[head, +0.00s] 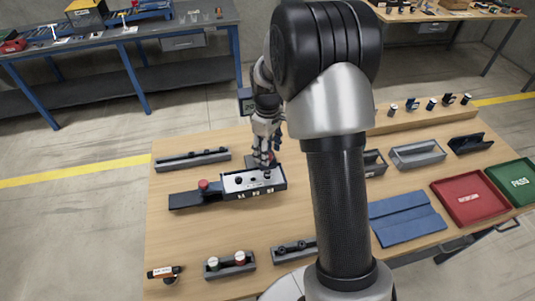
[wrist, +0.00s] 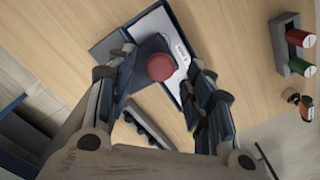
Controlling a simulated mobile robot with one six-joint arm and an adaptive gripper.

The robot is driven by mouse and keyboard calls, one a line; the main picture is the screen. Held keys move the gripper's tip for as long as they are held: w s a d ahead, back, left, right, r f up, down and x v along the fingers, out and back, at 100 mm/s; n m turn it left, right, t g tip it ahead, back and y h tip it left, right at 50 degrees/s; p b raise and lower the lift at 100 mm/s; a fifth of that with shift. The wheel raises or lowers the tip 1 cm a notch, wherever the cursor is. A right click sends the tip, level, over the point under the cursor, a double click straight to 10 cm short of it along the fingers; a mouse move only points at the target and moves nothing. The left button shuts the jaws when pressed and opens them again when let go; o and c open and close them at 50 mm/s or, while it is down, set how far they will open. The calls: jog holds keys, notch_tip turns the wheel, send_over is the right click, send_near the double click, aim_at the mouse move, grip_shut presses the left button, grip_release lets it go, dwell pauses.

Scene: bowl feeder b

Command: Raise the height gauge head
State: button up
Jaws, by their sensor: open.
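My gripper (head: 264,166) points down over the white-topped box (head: 238,184) in the head view. Its jaws are open. In the wrist view a red round knob (wrist: 160,67) lies in the gap between the fingers (wrist: 160,80), with no visible contact. The knob also shows in the head view (head: 203,184), on a dark base (head: 183,201) joined to the box's left side. The white top (wrist: 166,30) is partly covered by a finger in the wrist view. I cannot surely pick out the height gauge head; my arm hides part of this area.
A long grey rack (head: 191,160) lies behind the dark base. Right of my arm are a blue mat (head: 404,219), red tray (head: 466,221) and green tray (head: 531,204). Bare wood lies between box and holder.

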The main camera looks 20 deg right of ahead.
jog(key=shift+f, duration=0.85)
jog(key=shift+c, duration=0.2)
grip_shut()
